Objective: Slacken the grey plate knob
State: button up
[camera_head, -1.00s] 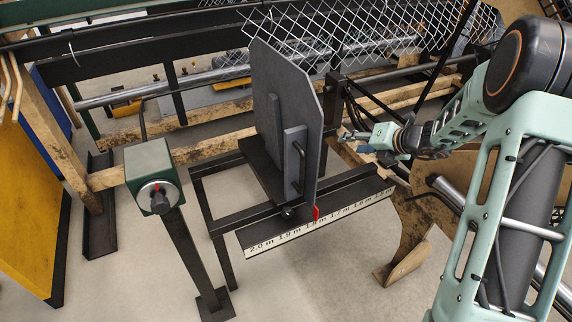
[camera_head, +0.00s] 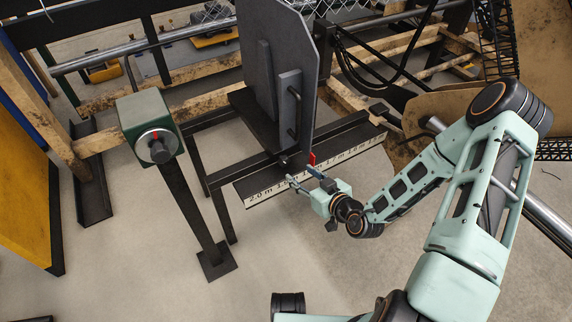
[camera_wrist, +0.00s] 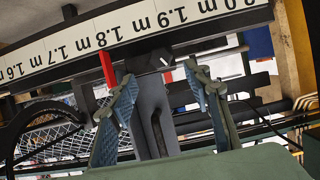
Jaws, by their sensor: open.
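The upright grey plate (camera_head: 275,60) stands on a dark carriage on the rail, with a handle on its near side. Its small dark knob (camera_head: 284,162) is low at the plate's near edge, just above the scale. In the wrist view the knob (camera_wrist: 152,62) is dark with a white mark, and the plate (camera_wrist: 150,105) is behind it. My gripper (camera_head: 302,175) is open and empty, its fingers pointing at the knob from the front. In the wrist view the fingertips (camera_wrist: 158,76) lie either side of the knob's line, apparently short of it.
A red pointer (camera_head: 312,158) sits right beside the knob, over the white metre scale (camera_head: 262,194); it is near one finger in the wrist view (camera_wrist: 107,68). A green box (camera_head: 145,112) with a dial stands on a post to the left. The floor in front is clear.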

aim_at(287, 164)
jog(key=b+x, duration=0.3)
jog(key=x, duration=0.6)
jog(key=shift+w+a+f, duration=0.1)
jog(key=shift+w+a, duration=0.1)
jog(key=shift+w, duration=0.05)
jog(key=c, duration=1.1)
